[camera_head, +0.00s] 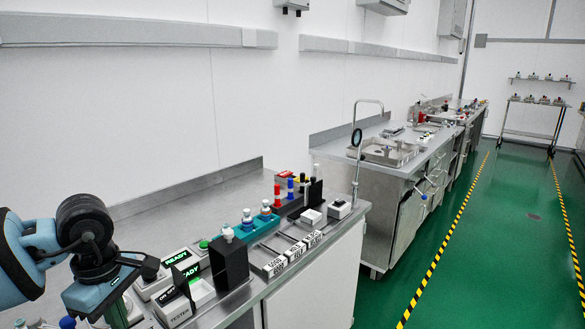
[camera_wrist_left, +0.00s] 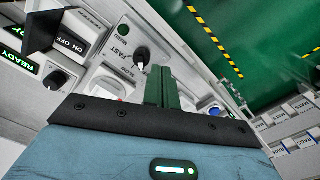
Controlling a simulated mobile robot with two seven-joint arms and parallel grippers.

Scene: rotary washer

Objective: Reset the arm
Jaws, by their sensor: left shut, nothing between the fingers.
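My left arm comes in from the left in the head view, with its gripper (camera_head: 118,315) pointing down over the near left end of the steel bench (camera_head: 150,215). In the left wrist view the green fingers of the left gripper (camera_wrist_left: 162,80) are together, with nothing between them. They are in front of a grey control panel (camera_wrist_left: 122,60) with a black knob (camera_wrist_left: 141,56) marked FAST and SLOW. An ON/OFF switch box (camera_wrist_left: 72,42) and a green READY display (camera_wrist_left: 18,62) lie to its left. My right gripper is not in view.
A black upright block (camera_head: 229,262), a teal rack (camera_head: 258,227) with bottles and white labelled boxes (camera_head: 290,255) stand to the right of the gripper. Further benches (camera_head: 385,155) line the wall. The green floor (camera_head: 480,270) at the right is clear.

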